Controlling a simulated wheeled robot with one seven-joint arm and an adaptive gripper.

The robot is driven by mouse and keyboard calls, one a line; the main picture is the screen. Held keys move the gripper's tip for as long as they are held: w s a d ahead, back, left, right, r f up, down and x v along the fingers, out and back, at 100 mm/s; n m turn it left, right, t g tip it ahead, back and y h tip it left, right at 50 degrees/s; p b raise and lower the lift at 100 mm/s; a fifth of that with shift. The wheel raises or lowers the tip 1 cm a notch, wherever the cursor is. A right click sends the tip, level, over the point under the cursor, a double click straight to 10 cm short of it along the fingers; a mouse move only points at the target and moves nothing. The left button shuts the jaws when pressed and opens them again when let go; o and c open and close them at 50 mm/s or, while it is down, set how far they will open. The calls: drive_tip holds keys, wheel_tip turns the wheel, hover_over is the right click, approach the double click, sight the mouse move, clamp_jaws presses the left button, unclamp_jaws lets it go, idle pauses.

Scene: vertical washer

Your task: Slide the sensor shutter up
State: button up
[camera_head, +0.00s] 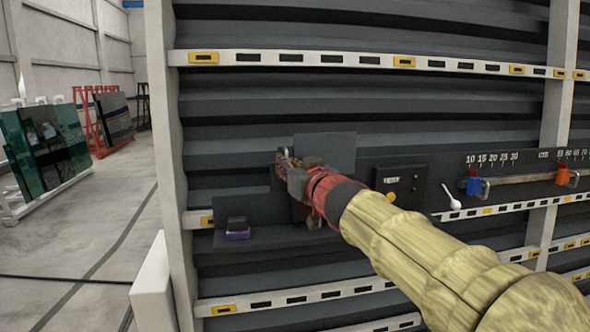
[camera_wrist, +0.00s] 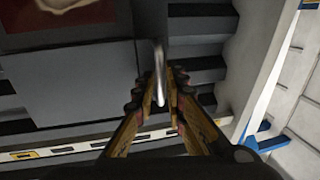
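The sensor shutter appears to be the dark grey plate (camera_head: 326,154) on the slatted wall, just right of my gripper (camera_head: 284,160) in the head view. In the wrist view, a large grey plate (camera_wrist: 85,68) fills the upper left. A thin, bright metal handle (camera_wrist: 161,62) stands at its right edge. My gripper's fingers (camera_wrist: 166,84) are close together on both sides of this handle and look shut on it. My arm hides part of the panel in the head view.
A black box with a yellow knob (camera_head: 390,198) sits right of my arm. Farther right is a numbered scale with blue (camera_head: 474,185) and orange (camera_head: 565,175) sliders. A small purple-based block (camera_head: 238,229) sits lower left. A pale post (camera_head: 168,150) bounds the wall's left.

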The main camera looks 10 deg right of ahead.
drive_tip(key=s+d, duration=0.2)
drive_tip(key=s, duration=0.9)
drive_tip(key=shift+s, duration=0.2)
drive_tip(key=shift+d, duration=0.1)
